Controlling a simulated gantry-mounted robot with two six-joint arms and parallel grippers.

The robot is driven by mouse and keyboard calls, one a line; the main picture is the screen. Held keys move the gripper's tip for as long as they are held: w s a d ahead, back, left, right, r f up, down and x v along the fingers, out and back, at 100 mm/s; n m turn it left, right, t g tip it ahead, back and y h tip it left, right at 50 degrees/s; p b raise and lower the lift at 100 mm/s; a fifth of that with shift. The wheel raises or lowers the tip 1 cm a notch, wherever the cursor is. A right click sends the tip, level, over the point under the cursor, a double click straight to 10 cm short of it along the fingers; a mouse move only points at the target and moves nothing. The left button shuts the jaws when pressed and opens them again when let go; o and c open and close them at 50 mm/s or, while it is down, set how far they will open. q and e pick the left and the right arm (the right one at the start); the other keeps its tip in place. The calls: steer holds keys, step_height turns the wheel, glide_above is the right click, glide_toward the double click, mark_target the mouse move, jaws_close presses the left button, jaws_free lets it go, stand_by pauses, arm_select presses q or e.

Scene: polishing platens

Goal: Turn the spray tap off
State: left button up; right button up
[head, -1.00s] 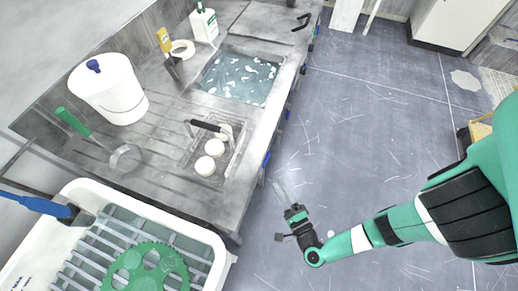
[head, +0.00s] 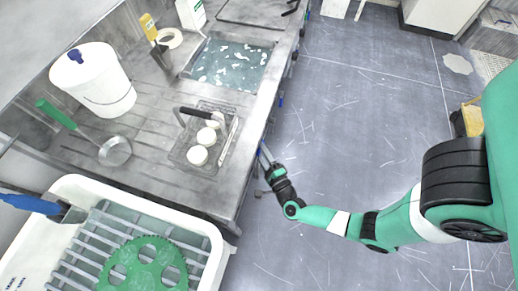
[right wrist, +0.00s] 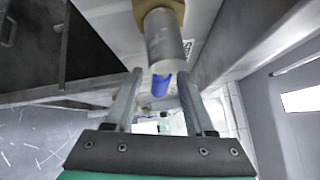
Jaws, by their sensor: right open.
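In the right wrist view, a grey cylindrical fitting (right wrist: 165,45) with a brass collar and a blue end (right wrist: 161,85) sits under the bench edge, between and beyond my fingers. I cannot tell whether it is the spray tap or whether the fingers touch it. In the head view, small blue tap handles (head: 280,101) line the bench's front edge. My right gripper (head: 265,154) is at that edge, below the rack of white discs. It is open, with its fingers on either side of the fitting in the wrist view (right wrist: 160,80). My left gripper is not in view.
The bench holds a wire rack (head: 184,157) with white discs, a water-filled basin (head: 232,65), a white bucket (head: 95,80) and a green-handled strainer (head: 115,152). A white tub (head: 205,225) stands at the lower left. The floor (head: 345,120) right of the bench is clear.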

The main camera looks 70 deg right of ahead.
steer(key=shift+w+d, duration=0.2)
steer(key=shift+d, duration=0.05)
jaws_close()
stand_by(1.4)
